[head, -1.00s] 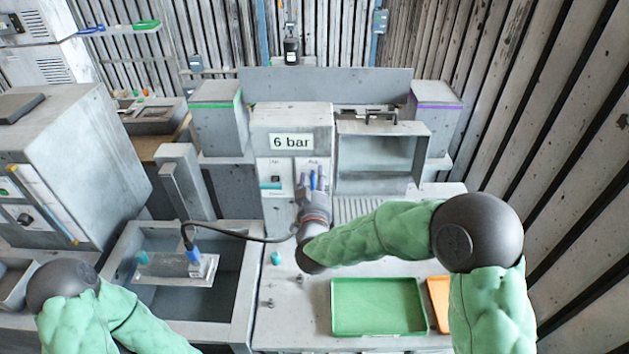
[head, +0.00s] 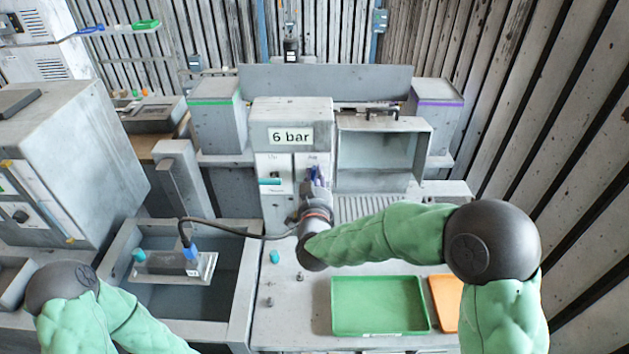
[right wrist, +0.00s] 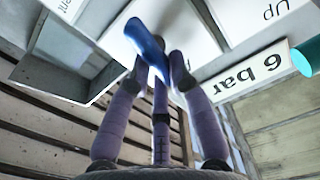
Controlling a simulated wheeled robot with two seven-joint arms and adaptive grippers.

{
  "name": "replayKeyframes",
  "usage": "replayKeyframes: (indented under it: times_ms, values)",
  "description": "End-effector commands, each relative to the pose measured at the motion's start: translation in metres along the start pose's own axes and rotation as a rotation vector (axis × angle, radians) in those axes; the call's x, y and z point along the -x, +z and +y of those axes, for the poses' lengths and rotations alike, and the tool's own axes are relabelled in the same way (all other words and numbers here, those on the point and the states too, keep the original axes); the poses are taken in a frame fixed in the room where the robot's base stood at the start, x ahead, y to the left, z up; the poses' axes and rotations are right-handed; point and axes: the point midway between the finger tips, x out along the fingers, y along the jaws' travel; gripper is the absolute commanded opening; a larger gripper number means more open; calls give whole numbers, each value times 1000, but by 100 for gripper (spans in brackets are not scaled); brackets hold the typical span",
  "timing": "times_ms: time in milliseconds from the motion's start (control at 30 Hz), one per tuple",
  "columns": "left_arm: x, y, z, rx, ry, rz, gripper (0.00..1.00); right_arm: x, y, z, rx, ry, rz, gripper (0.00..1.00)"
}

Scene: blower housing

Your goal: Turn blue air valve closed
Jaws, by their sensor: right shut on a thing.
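The blue air valve (right wrist: 146,40) is a blue lever on the white front panel of the grey "6 bar" cabinet (head: 290,114). My right gripper (head: 318,181) reaches the panel from the front. In the right wrist view, my right gripper (right wrist: 158,68) is shut on the blue lever, which slants between the purple-grey fingers. In the head view the fingers hide most of the lever. My left arm's dark joint shows at the lower left of the head view, but its gripper is out of view.
A teal lever (head: 270,182) sits on the panel left of the valve. An open grey box (head: 380,150) stands to the right. A green tray (head: 380,306) and an orange tray (head: 445,302) lie on the bench. A black cable (head: 235,232) runs behind my right wrist.

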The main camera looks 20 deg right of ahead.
Motion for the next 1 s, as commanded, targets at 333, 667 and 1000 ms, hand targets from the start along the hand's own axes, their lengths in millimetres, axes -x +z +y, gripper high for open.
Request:
replayKeyframes:
  times_ms: [333,667,1000]
  values:
    - [-45,-2,-16,0,0,0,40,0,6,6,-318,0,5,0]
    - [-84,-3,-30,0,0,0,40,0,11,10,-632,-1,3,0]
    - [-123,-5,-44,0,0,0,40,0,16,13,-953,-1,2,0]
